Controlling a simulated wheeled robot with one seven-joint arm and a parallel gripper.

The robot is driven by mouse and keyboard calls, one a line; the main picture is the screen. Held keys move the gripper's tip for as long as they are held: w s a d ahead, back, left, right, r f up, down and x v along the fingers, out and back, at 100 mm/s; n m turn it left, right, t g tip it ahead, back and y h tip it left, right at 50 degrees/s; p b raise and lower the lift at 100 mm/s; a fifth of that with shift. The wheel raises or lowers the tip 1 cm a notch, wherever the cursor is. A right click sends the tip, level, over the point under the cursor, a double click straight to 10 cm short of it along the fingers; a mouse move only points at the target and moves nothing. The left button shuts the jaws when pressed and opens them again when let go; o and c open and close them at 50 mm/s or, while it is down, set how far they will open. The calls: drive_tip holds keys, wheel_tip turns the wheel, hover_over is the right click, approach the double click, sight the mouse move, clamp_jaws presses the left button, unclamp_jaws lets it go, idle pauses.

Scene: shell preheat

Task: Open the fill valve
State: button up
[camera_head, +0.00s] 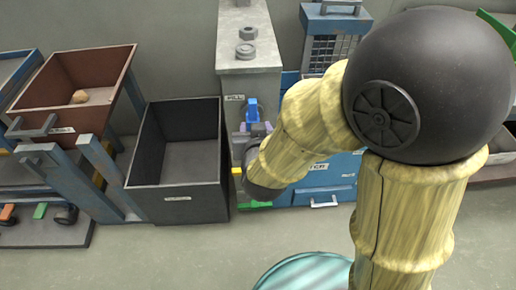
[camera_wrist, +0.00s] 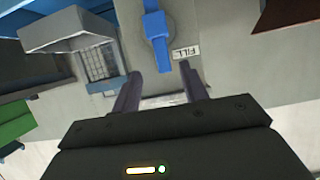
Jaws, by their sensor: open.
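The fill valve has a blue handle (camera_head: 252,110) on the front of a grey column (camera_head: 249,84), with a small FILL label (camera_head: 235,98) beside it. In the wrist view the blue handle (camera_wrist: 157,36) stands at top centre, its long side running up and down the picture, with the FILL label (camera_wrist: 186,52) to its right. My gripper (camera_wrist: 160,80) is open and empty there, its two fingers apart and the lower end of the handle just beyond their tips. In the head view my arm partly hides the gripper and the area below the handle.
A dark open bin (camera_head: 178,184) stands left of the column, and a brown tray (camera_head: 72,92) on a blue frame is farther left. Blue drawers (camera_head: 322,190) are right of the column, partly behind my arm. A round teal top (camera_head: 303,275) is at the bottom.

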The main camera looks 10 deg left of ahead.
drive_tip(key=b+v, duration=0.5)
drive_tip(key=v, duration=0.1)
drive_tip(key=shift+s, duration=0.2)
drive_tip(key=shift+w, duration=0.1)
idle(0.5)
drive_tip(key=w+d+f+m+g+h, duration=0.1)
drive_tip(key=w+d+f+g, duration=0.35)
drive_tip(key=d+f, duration=0.45)
drive_tip(key=s+d+f+m+g+h, duration=0.1)
drive_tip(key=s+d+f+g, duration=0.2)
drive_tip(key=d, duration=0.4)
drive_tip(key=s+d+f+m+g+h, duration=0.1)
drive_tip(key=s+d+f+g+h, duration=0.15)
drive_tip(key=d, duration=0.55)
wheel_tip(320, 180, up, 38)
drive_tip(key=p, duration=3.7)
drive_tip(key=shift+s+r+y+p, duration=0.15)
drive_tip(key=shift+s+y+p, duration=0.2)
drive_tip(key=shift+s, duration=0.1)
